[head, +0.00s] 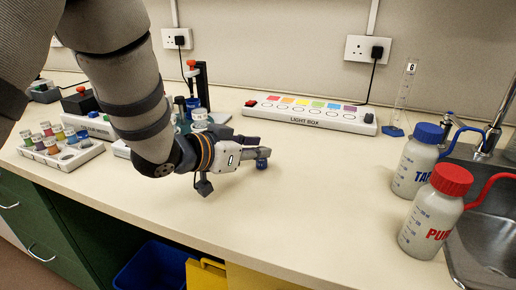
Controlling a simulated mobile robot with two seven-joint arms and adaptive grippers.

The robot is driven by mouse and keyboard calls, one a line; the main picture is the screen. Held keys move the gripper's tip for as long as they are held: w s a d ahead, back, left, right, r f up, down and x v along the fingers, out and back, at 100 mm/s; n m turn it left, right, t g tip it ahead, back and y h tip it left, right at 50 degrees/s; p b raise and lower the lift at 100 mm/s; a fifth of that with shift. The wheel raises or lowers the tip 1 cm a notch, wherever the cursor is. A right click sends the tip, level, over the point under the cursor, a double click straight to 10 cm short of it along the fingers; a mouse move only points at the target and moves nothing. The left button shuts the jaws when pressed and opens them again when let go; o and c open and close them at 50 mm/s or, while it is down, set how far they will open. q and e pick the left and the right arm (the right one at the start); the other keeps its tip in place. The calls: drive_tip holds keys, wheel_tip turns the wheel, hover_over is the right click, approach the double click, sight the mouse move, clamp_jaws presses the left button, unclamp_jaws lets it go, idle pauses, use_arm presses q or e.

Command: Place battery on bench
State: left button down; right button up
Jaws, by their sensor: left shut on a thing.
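My left gripper (256,154) reaches in from the left, low over the middle of the bench (310,200). It is shut on a small dark blue object (262,164), which I take to be the battery. The fingers hide part of it. Its lower end is at or very near the bench top; I cannot tell whether it touches. My right gripper is not in view.
A light box (310,115) stands at the back. A blue-capped bottle (414,165) and a red-capped bottle (434,212) stand at the right by a sink (490,235). A rack of small vials (62,158) is at the left. The bench front is clear.

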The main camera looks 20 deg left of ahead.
use_arm(q)
drive_tip(key=shift+w, duration=0.15)
drive_tip(key=c, duration=1.4)
unclamp_jaws()
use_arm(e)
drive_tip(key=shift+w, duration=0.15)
use_arm(q)
drive_tip(key=shift+r, duration=0.2)
drive_tip(key=v, duration=0.4)
drive_tip(key=shift+w+r+p, duration=0.1)
drive_tip(key=shift+r+p, duration=0.1)
drive_tip(key=shift+p, duration=0.2)
drive_tip(key=v, duration=0.8)
drive_tip(key=shift+f, duration=0.3)
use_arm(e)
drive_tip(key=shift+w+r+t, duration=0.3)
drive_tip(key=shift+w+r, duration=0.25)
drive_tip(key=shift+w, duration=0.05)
